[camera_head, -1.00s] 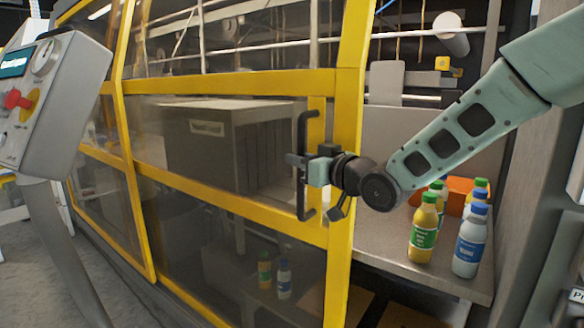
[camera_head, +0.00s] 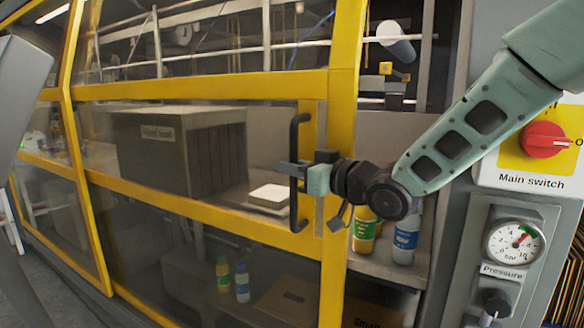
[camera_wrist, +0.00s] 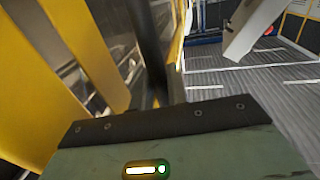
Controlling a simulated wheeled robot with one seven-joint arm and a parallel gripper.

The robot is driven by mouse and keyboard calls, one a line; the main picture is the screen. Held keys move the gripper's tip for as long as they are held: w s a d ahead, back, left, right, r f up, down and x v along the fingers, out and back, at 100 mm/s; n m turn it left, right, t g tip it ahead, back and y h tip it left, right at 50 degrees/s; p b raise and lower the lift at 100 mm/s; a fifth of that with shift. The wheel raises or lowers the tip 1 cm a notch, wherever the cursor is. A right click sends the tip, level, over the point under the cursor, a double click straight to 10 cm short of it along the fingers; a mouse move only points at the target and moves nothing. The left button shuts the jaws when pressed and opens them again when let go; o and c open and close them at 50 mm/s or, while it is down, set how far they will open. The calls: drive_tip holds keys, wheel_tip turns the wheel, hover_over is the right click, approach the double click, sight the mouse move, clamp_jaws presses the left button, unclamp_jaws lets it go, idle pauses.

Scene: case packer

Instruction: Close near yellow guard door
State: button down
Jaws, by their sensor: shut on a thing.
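The near yellow guard door (camera_head: 342,130) is a yellow frame with clear panels, on the left and middle of the head view. Its black vertical handle (camera_head: 296,150) is on the door's right side. My gripper (camera_head: 297,174) is shut on the handle around its middle. A gap stands between the door's right edge and the grey machine post, and a shelf shows through it. In the wrist view the dark handle bar (camera_wrist: 150,50) rises from the gripper, with the yellow frame (camera_wrist: 80,40) beside it. The fingertips are hidden there.
A grey panel at right carries a red main switch (camera_head: 545,140) and a pressure gauge (camera_head: 514,243). A yellow-and-green bottle (camera_head: 364,236) and a white-and-blue bottle (camera_head: 405,240) stand on the shelf in the gap. A grey control stand (camera_head: 20,80) is at far left.

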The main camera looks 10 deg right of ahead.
drive_tip(key=c, duration=1.4)
unclamp_jaws()
drive_tip(key=shift+c, duration=0.2)
